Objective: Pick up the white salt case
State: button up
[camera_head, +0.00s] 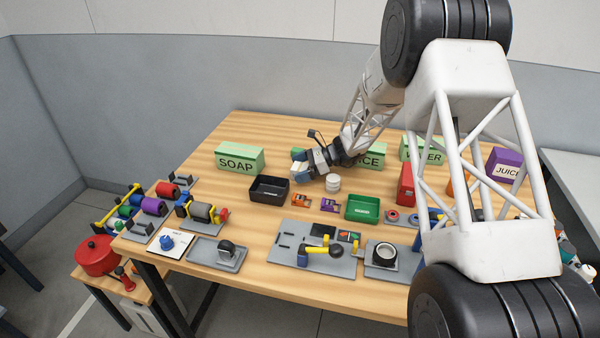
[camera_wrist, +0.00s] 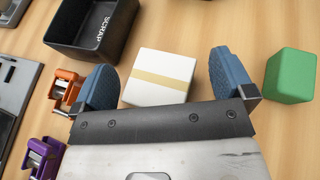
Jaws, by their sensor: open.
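A white box-shaped case with a tan band across its top (camera_wrist: 161,77) lies on the wooden table; no label is readable on it. In the wrist view my gripper (camera_wrist: 163,75) is open, with one blue finger on each side of the case. The case shows beyond and between the fingers, and I cannot tell whether they touch it. In the head view my gripper (camera_head: 301,164) is low over the table's middle, and the white case (camera_head: 299,167) shows small and partly covered by it.
A green block (camera_wrist: 290,75) stands right of the right finger. The black SCRAP tray (camera_wrist: 92,30) is at upper left. An orange device (camera_wrist: 66,88) and a purple device (camera_wrist: 46,155) lie left. White round pieces (camera_head: 333,183) and a green tray (camera_head: 362,207) are near my gripper.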

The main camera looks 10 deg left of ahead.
aim_at(300, 166)
jog(key=shift+c, duration=0.2)
jog(key=c, duration=0.9)
jog(key=shift+c, duration=0.2)
jog(key=shift+r, duration=0.1)
jog(key=shift+r, duration=0.7)
notch_tip(300, 166, up, 2)
jog(key=shift+r, duration=0.1)
jog(key=s+d, duration=0.2)
jog(key=s, duration=0.2)
jog(key=s+d+r, duration=0.1)
jog(key=s+d, duration=0.1)
jog(key=s, duration=0.3)
jog(key=s+d, duration=0.3)
jog(key=s, duration=0.2)
jog(key=shift+s+r, duration=0.15)
